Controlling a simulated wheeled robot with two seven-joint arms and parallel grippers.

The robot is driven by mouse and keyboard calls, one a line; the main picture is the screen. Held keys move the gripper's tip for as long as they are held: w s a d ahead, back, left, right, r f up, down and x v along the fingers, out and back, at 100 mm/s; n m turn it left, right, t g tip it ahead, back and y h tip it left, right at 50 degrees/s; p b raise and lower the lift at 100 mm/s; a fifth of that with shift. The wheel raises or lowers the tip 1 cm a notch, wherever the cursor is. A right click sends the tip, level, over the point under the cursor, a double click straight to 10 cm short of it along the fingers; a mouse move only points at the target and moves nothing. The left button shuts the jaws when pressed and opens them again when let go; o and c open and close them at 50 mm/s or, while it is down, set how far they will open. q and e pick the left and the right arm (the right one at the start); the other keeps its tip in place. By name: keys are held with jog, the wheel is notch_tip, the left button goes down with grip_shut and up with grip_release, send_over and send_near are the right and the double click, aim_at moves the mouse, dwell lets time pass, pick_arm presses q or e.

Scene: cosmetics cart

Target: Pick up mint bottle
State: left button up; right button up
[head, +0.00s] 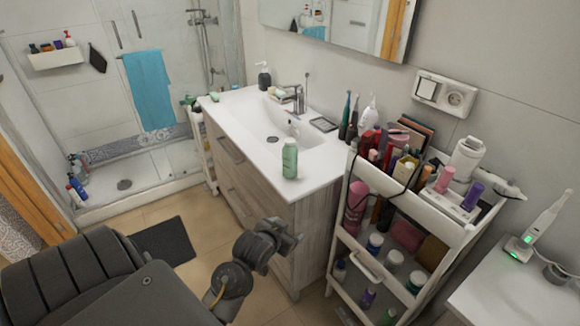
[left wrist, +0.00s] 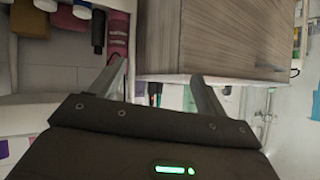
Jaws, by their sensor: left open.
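The mint bottle (head: 290,158) stands upright on the front edge of the white sink counter in the head view, near its right corner. My left gripper (head: 290,242) is below the counter top, in front of the wooden cabinet and apart from the bottle. In the left wrist view its two fingers (left wrist: 160,72) are spread with nothing between them, so it is open and empty. My right gripper is not in view.
The white sink counter (head: 240,110) holds a faucet (head: 292,98) and a dark soap dispenser (head: 264,76) farther back. A white cart (head: 337,235) crowded with cosmetics stands right of the cabinet. A dark mat (head: 164,243) lies on the floor. The counter around the bottle is mostly clear.

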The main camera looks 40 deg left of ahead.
aim_at(288, 154)
pick_arm(q)
jog(key=shift+w+a+r+n+t+y+p, duration=0.2)
jog(key=shift+w+a+r+n+t+y, duration=0.65)
jog(key=shift+w+a+r, duration=1.35)
jog(key=shift+w+a+r+n+t+y+p, duration=0.15)
jog(key=shift+w+a+r+n+t+y, duration=0.75)
jog(key=shift+w+a, duration=2.05)
jog(key=shift+w+a+r+n+t+y+p, duration=0.35)
jog(key=shift+w+a+r+t, duration=0.7)
jog(key=shift+w+a+r, duration=1.3)
jog(key=shift+w+d+r, duration=0.1)
jog(key=shift+w+d, duration=0.15)
jog(key=shift+w, duration=0.4)
jog(key=shift+w+d+r, duration=0.1)
jog(key=shift+w+d, duration=0.1)
jog(key=shift+w, duration=0.4)
jog(key=shift+f+p+x, duration=0.2)
jog(key=shift+p+x, duration=0.25)
jog(key=shift+x, duration=0.65)
jog(key=shift+f+p+x, duration=0.15)
jog(key=shift+p+x, duration=0.25)
jog(key=shift+x, duration=0.7)
jog(key=c, duration=1.1)
jog(key=shift+o, duration=0.2)
